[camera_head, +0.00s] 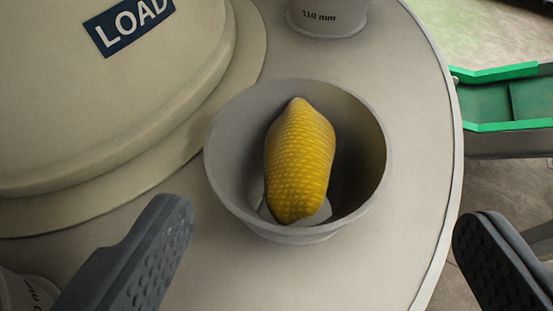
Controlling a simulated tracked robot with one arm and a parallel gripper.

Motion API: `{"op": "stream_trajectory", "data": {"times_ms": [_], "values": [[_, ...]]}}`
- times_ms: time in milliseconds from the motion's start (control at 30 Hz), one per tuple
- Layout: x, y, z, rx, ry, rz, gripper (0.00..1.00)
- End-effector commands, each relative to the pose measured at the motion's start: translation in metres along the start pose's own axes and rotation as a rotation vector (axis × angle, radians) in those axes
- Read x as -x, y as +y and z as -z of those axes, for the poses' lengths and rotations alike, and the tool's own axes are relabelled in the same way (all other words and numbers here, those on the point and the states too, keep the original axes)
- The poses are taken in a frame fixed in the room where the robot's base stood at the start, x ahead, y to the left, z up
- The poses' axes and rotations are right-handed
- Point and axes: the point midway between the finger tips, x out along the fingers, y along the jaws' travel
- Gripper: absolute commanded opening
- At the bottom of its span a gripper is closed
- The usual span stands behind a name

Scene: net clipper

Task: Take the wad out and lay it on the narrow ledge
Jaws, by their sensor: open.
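The wad (300,165) is a yellow, bumpy, elongated bundle. It stands tilted inside a round grey cup (232,180), with its narrow end toward the top of the picture. Its lower end is near the cup's front inner wall. My gripper (320,245) is open. One dark ridged finger is at lower left and the other at lower right, with the cup ahead between them. Neither finger touches the wad. I cannot make out a narrow ledge with certainty.
The cup is set in a round beige table (400,60). A large beige drum marked LOAD (110,110) rises at left. Another cup marked 110 mm (325,18) is at the top, and part of one shows at lower left. A green-edged trough (500,100) is at right, beyond the table's rim.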

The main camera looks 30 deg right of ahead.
Motion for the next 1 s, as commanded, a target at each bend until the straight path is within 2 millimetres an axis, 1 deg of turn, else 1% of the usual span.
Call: {"op": "stream_trajectory", "data": {"times_ms": [33,133,300,467,567,800,900,1000], "values": [[-0.001,-0.011,-0.002,-0.006,0.002,-0.027,0.83],[-0.005,-0.025,-0.018,-0.032,0.005,-0.069,0.83],[-0.009,-0.034,-0.034,-0.059,0.009,-0.104,0.83],[-0.020,-0.034,-0.037,-0.065,0.009,-0.108,0.83],[-0.033,-0.033,-0.037,-0.064,0.009,-0.108,0.83],[-0.077,-0.027,-0.036,-0.062,0.007,-0.110,0.83],[-0.089,-0.026,-0.036,-0.063,0.009,-0.108,0.83],[-0.094,-0.026,-0.036,-0.063,0.010,-0.104,0.83]]}}
